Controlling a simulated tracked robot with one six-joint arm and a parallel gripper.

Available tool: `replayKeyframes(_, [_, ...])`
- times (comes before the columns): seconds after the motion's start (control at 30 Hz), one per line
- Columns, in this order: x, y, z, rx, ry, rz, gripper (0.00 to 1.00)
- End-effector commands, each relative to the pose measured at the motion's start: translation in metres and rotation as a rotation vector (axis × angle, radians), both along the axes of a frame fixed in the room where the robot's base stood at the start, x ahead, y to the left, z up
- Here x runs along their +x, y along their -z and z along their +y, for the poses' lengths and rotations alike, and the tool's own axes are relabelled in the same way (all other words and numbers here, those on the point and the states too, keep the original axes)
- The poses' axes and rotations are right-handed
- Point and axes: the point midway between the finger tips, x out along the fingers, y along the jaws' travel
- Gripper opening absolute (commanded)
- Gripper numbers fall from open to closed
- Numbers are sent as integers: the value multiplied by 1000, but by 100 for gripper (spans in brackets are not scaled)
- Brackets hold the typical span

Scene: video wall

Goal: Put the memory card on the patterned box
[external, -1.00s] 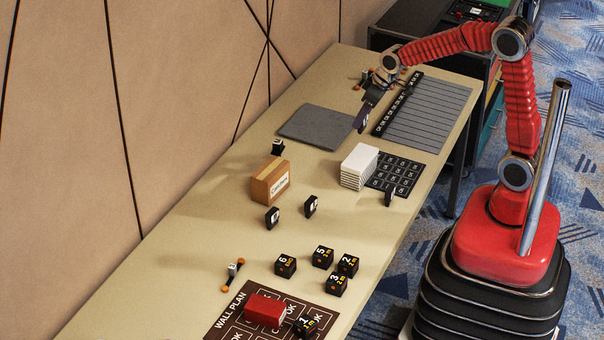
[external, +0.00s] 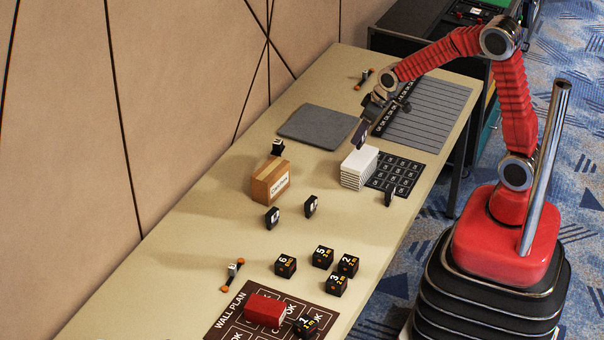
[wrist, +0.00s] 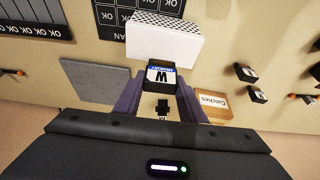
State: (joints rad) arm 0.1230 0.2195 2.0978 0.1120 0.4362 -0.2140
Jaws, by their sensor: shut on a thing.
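The memory card (wrist: 160,76) is a small black block with a white and blue label; in the wrist view it sits between my fingertips. My gripper (external: 360,138), with purple fingers, is shut on it, and it also shows in the wrist view (wrist: 160,90). In the external view the card is too small and covered to make out clearly. The patterned box (external: 360,165) is white with dark marks on its sides, and it also shows in the wrist view (wrist: 168,46). My fingertips are above its far edge; the height gap is hard to judge.
A black OK grid (external: 408,172) lies right of the box, with a small black block (external: 390,198) at its edge. A grey mat (external: 318,127) lies behind, and a brown carton (external: 270,182) stands to the left. Several numbered black cubes (external: 323,257) are nearer the front.

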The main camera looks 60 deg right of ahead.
Motion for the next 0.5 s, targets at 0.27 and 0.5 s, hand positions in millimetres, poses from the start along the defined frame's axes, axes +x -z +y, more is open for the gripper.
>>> replayKeyframes(0.27, [0,4,0,0,0,1,16])
replayKeyframes(0.5, [-1,32,0,0,-1,2,16])
